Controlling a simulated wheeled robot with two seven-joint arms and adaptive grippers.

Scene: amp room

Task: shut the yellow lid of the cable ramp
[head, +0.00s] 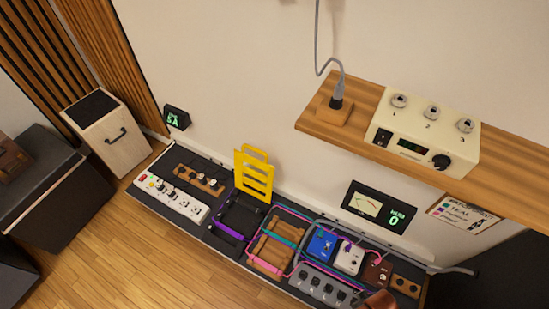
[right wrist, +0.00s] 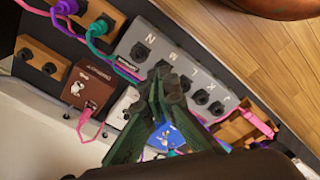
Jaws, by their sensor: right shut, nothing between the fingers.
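The yellow lid (head: 254,175) of the cable ramp stands raised, nearly upright, near the wall in the head view. It has slots and a handle-like loop at its top. The black ramp base (head: 236,217) lies open in front of it, with a purple cable across it. My right gripper (right wrist: 165,88) shows in the right wrist view, dark green, shut and empty. It is over the pedals, near the grey lettered box, away from the lid. The lid is not visible in the right wrist view. My left gripper is not in view.
A white power strip (head: 171,199) sits left of the ramp. Right of it are a wooden cable frame (head: 271,254), a blue pedal (head: 322,244) and a grey lettered box (right wrist: 150,40), with cables between them. A wooden shelf (head: 505,189) with a cream unit (head: 424,135) overhangs at right.

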